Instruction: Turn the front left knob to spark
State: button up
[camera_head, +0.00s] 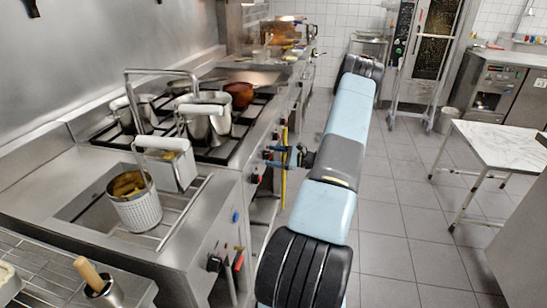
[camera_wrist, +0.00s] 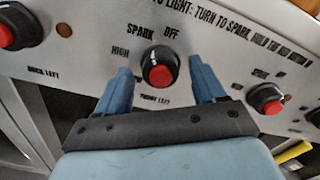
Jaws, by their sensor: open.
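The front left knob (camera_wrist: 158,67) is black with a red face and sits on the steel stove panel (camera_wrist: 90,50) in the wrist view. The printed words SPARK, OFF and HIGH stand around its upper side, with a label below it. I cannot tell exactly which mark it points to. My gripper (camera_wrist: 160,75) is open, with one blue finger on each side of the knob. Contact with the knob cannot be made out. In the head view my gripper (camera_head: 272,156) is at the stove's front, and which knob it faces is unclear there.
Another red-faced knob (camera_wrist: 267,99) sits to the right, and a back left knob (camera_wrist: 10,32) at the upper left. A yellow bar (camera_head: 284,182) runs down along the stove front. Pots (camera_head: 205,120) stand on the burners. The tiled floor (camera_head: 400,215) right of my arm is clear.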

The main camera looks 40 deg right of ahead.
jog(key=v, duration=1.3)
jog(key=shift+s, duration=0.2)
jog(key=shift+d, duration=0.2)
